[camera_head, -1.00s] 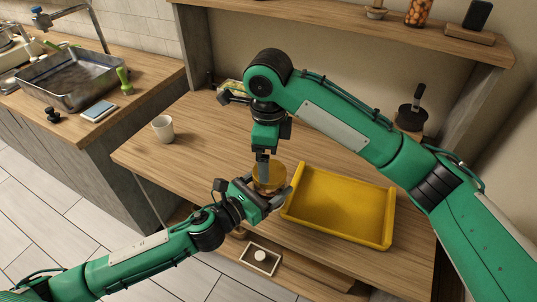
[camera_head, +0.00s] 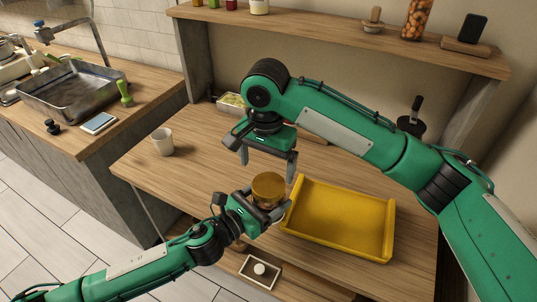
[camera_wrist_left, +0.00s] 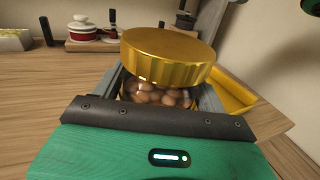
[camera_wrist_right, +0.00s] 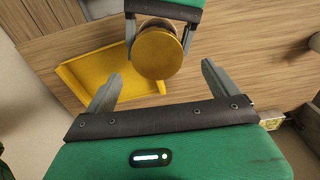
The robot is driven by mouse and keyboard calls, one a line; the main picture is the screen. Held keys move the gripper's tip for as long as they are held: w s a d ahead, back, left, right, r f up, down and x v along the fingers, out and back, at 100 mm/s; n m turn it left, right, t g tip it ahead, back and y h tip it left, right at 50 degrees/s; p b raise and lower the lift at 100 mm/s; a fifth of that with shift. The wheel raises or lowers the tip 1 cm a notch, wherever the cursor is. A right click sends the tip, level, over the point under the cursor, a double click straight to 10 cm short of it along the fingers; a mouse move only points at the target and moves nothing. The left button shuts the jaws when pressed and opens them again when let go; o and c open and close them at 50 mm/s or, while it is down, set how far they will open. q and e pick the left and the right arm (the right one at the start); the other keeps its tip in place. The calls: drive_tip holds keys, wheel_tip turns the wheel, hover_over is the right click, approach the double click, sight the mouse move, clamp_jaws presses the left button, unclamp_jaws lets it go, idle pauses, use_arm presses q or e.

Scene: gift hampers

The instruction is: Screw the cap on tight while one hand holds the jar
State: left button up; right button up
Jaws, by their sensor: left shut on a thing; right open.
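The jar (camera_wrist_left: 155,96) is clear, with brown round contents, and the wide gold cap (camera_head: 268,186) sits on its top. In the left wrist view the cap (camera_wrist_left: 168,55) covers the mouth; I cannot tell how tight it is. My left gripper (camera_head: 267,204) is shut around the jar's body, below the cap, at the table's front edge. My right gripper (camera_head: 267,166) is open and empty above the cap, fingers spread and pointing down. In the right wrist view the cap (camera_wrist_right: 157,54) lies beyond the fingertips, clear of them.
A yellow tray (camera_head: 340,219) lies right beside the jar. A white cup (camera_head: 162,141) stands at the table's left. A small box (camera_head: 231,103) and a dark pan (camera_head: 411,125) are at the back. The table's middle left is clear. A shelf (camera_head: 340,38) runs above the back.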

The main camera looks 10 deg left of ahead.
drive_tip(key=n, duration=0.5)
drive_tip(key=shift+r, duration=0.15)
drive_tip(key=n, duration=0.4)
drive_tip(key=shift+r+n, duration=0.15)
drive_tip(key=shift+n, duration=0.25)
drive_tip(key=n, duration=0.4)
drive_tip(key=shift+r+n, duration=0.15)
drive_tip(key=shift+n, duration=0.25)
drive_tip(key=n, duration=0.6)
drive_tip(key=shift+r, duration=0.15)
drive_tip(key=n, duration=0.4)
drive_tip(key=shift+r+n, duration=0.15)
drive_tip(key=shift+n, duration=0.25)
drive_tip(key=n, duration=0.4)
drive_tip(key=shift+d+r+n, duration=0.1)
drive_tip(key=shift+r+n, duration=0.05)
drive_tip(key=shift+n, duration=0.25)
drive_tip(key=n, duration=0.4)
drive_tip(key=shift+r+n, duration=0.1)
drive_tip(key=shift+n, duration=0.2)
drive_tip(key=n, duration=0.6)
drive_tip(key=shift+d+r, duration=0.1)
drive_tip(key=shift+r, duration=0.05)
